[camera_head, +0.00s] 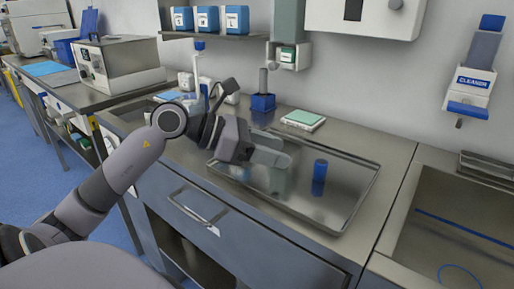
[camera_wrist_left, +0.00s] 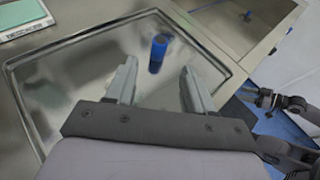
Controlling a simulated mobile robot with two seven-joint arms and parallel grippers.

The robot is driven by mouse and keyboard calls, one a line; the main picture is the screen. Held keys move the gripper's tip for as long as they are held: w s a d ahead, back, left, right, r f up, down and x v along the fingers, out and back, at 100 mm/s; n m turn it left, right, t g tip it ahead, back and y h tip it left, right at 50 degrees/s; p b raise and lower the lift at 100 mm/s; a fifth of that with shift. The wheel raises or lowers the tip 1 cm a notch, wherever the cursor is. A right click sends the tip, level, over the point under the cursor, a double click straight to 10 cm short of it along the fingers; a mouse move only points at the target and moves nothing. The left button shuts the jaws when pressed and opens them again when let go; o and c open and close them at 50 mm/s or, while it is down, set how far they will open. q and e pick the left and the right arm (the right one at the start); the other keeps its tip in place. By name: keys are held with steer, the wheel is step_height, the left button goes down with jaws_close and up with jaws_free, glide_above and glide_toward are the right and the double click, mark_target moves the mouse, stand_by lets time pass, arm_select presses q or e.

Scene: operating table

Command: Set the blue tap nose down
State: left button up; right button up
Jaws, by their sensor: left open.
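The blue tap (camera_head: 320,169) stands as a short blue cylinder on the steel tray (camera_head: 345,213), right of the middle, with a dark reflection below it. It also shows in the left wrist view (camera_wrist_left: 159,47). I cannot tell which end is its nose. My left gripper (camera_head: 283,160) is over the tray, to the left of the tap. In the left wrist view its two fingers (camera_wrist_left: 158,75) are spread apart with nothing between them, and the tap is beyond their tips. A dark arm part, likely my right gripper (camera_wrist_left: 268,98), shows at the right edge of the left wrist view.
A green-topped pad (camera_head: 303,120) and a blue holder (camera_head: 263,102) stand behind the tray. A sink basin (camera_head: 455,220) is at the right. A steel box device (camera_head: 120,62) stands at the back left. The tray is otherwise clear.

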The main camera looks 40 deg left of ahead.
arm_select(q)
steer(key=shift+v, duration=1.55)
steer(key=shift+r, duration=0.1)
